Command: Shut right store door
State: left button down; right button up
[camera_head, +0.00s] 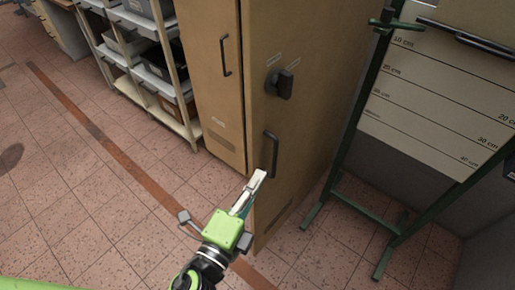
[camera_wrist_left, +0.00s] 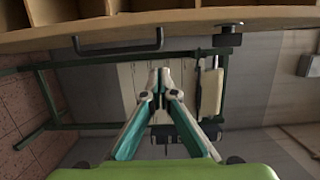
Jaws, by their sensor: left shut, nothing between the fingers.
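The right store door (camera_head: 262,110) is a tan panel with a dark bar handle (camera_head: 270,151) and a dark turn latch (camera_head: 280,84). In the left wrist view the door runs edge-on across the top, with its handle (camera_wrist_left: 118,48) and latch (camera_wrist_left: 228,36) standing out. Wooden compartments (camera_wrist_left: 180,4) show past its edge, so it appears to stand open; the exact angle is unclear. My left gripper (camera_head: 260,176) is shut and empty, just below the handle in the head view. In the wrist view its fingertips (camera_wrist_left: 160,72) show apart from the handle.
The left store door (camera_head: 210,60) has its own handle (camera_head: 225,55) and looks closed. A shelf rack with bins (camera_head: 150,75) stands at the left. A green metal stand (camera_head: 352,120) with a marked board (camera_head: 440,90) stands at the right. The tiled floor at the left is clear.

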aim_at(259, 146)
pick_arm(q)
jog(key=w+p, duration=0.4)
jog(key=w, duration=0.6)
jog(key=shift+w, duration=0.1)
